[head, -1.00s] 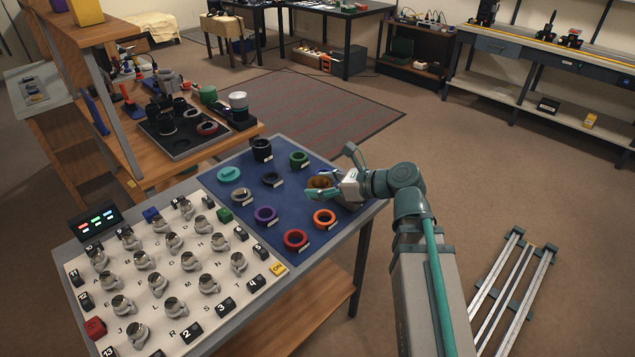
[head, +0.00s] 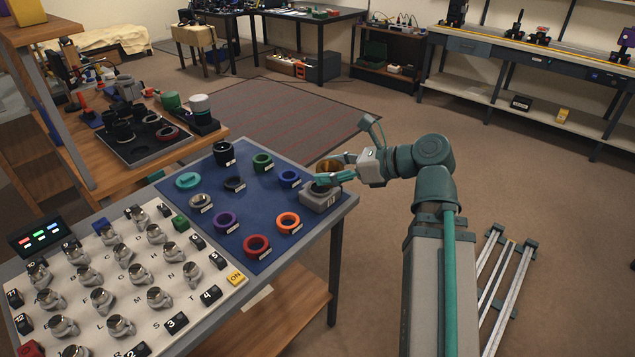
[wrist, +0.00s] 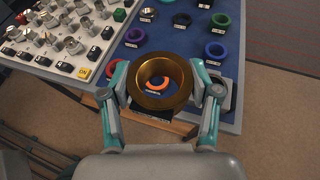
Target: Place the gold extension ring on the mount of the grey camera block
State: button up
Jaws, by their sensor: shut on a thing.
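The gold extension ring (head: 327,164) is held between the two teal fingers of my gripper (head: 334,172). In the wrist view the ring (wrist: 162,101) sits between the fingers (wrist: 161,84), its opening facing the camera. The grey camera block (head: 320,200) stands at the right edge of the blue mat, its dark round mount partly hidden by a finger. In the head view the ring appears above and slightly right of the block, apart from it. In the wrist view the block (wrist: 229,92) shows partly behind the right finger.
Several labelled rings lie on the blue mat (head: 255,205), including a blue ring (head: 290,178) near the block and an orange ring (head: 288,222). A white panel with metal fittings (head: 120,270) fills the table's left side.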

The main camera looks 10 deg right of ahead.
jog(key=shift+w+f, duration=0.1)
jog(key=shift+w, duration=0.65)
jog(key=p, duration=0.2)
jog(key=shift+r+p, duration=0.2)
jog(key=shift+p, duration=0.1)
jog(key=w+p, duration=0.1)
jog(key=p, duration=0.7)
jog(key=shift+w+f, duration=0.35)
jog(key=shift+f, duration=0.05)
send_over(321, 188)
notch_tip(321, 188, down, 9)
jog(key=shift+r, duration=0.15)
jog(key=shift+w+f+p, duration=0.1)
jog(key=shift+f+p, duration=0.35)
jog(key=shift+f, duration=1.15)
jog(key=shift+f, duration=0.1)
jog(key=o, duration=1.2)
jog(key=shift+o, duration=0.2)
